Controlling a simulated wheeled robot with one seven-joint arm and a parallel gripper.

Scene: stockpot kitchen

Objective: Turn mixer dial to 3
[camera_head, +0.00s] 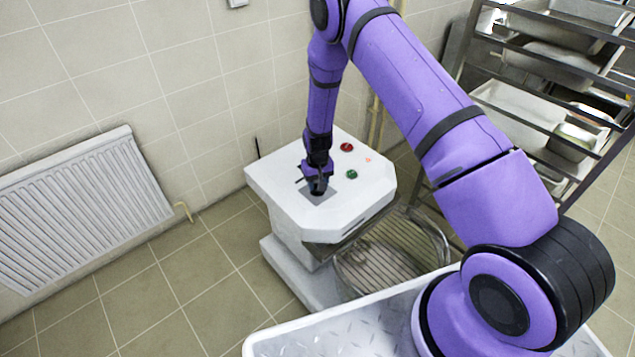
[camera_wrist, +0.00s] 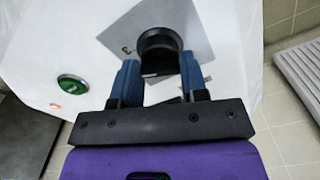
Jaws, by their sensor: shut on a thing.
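The mixer (camera_head: 345,205) is a white machine standing on the tiled floor near the wall. Its black dial (camera_wrist: 160,50) sits on a grey plate (camera_wrist: 196,22) on the top face, and a figure that looks like a 3 shows on the plate beside the dial. My gripper (camera_wrist: 158,68) is at the dial, with its blue fingers on either side of the dial's near part, shut on it. In the head view my gripper (camera_head: 318,186) points down onto the plate and hides most of the dial. The dial's pointer direction cannot be made out.
A green button (camera_head: 352,174) and a red button (camera_head: 346,147) sit beside the plate; the green one also shows in the wrist view (camera_wrist: 73,88). A wire guard (camera_head: 395,255) is below the mixer head. A metal rack (camera_head: 545,85) stands right, a radiator (camera_head: 80,210) left.

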